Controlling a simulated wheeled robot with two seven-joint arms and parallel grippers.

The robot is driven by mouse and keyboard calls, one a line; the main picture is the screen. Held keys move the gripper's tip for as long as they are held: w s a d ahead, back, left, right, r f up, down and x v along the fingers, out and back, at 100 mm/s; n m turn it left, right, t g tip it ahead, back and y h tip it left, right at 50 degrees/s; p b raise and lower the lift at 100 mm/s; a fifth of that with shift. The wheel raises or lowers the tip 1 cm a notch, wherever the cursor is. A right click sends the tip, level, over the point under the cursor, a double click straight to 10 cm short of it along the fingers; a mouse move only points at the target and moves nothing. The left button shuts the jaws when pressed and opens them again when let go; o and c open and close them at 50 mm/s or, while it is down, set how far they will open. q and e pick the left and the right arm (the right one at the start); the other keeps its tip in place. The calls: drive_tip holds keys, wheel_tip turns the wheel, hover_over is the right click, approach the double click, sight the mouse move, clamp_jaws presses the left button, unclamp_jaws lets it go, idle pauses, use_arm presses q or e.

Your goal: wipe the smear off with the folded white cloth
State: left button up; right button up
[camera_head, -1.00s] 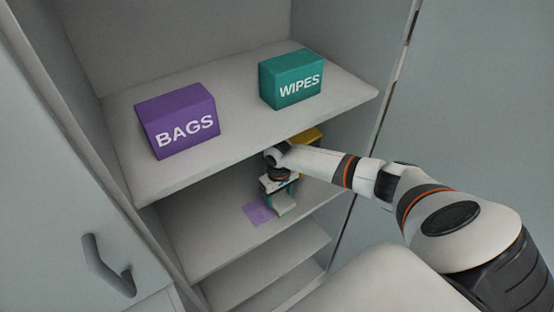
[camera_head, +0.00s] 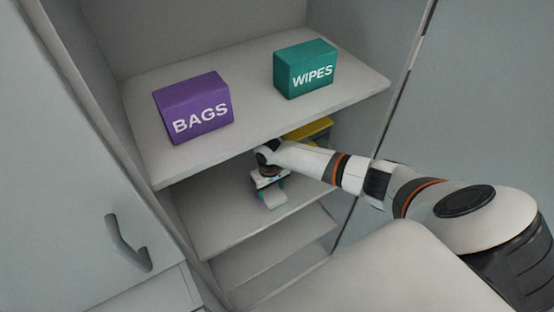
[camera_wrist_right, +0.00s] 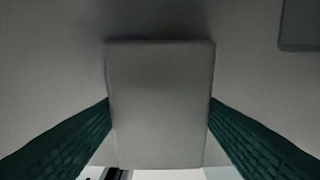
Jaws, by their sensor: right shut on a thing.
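The folded white cloth (camera_head: 273,200) is on the middle shelf, under my right gripper (camera_head: 270,188). In the right wrist view the cloth (camera_wrist_right: 160,105) is a pale rounded rectangle between the two green fingers, which are shut on its sides. The purple smear (camera_head: 262,204) is almost wholly hidden by the cloth; only a faint purple tint shows at the cloth's left edge in the head view. My left gripper is not in view.
The purple BAGS box (camera_head: 193,107) and teal WIPES box (camera_head: 305,69) stand on the upper shelf (camera_head: 240,125), which overhangs my right wrist. A yellow thing (camera_head: 310,129) is behind my forearm. A handled door (camera_head: 125,240) is at left.

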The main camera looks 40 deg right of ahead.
drive_tip(key=shift+a+f, duration=0.1)
drive_tip(key=shift+a, duration=0.65)
drive_tip(key=shift+a+p, duration=0.5)
drive_tip(key=shift+a, duration=0.4)
drive_tip(key=shift+w+a, duration=0.1)
drive_tip(key=shift+a, duration=0.8)
drive_tip(key=shift+w+d+b, duration=0.1)
drive_tip(key=shift+w+b, duration=0.2)
drive_tip(key=shift+w, duration=0.35)
drive_tip(key=shift+w+d, duration=0.1)
drive_tip(key=shift+w, duration=0.3)
drive_tip(key=shift+s+d, duration=0.1)
drive_tip(key=shift+d, duration=0.6)
drive_tip(key=shift+s+d+p, duration=0.15)
drive_tip(key=shift+d+p, duration=0.2)
drive_tip(key=shift+d, duration=1.95)
drive_tip(key=shift+s+d, duration=0.15)
drive_tip(key=shift+d, duration=2.55)
drive_tip(key=shift+a+p, duration=0.6)
drive_tip(key=shift+a, duration=2.05)
drive_tip(key=shift+w+a, duration=0.15)
drive_tip(key=shift+a, duration=0.55)
drive_tip(key=shift+w+a, duration=0.1)
drive_tip(key=shift+a, duration=2.3)
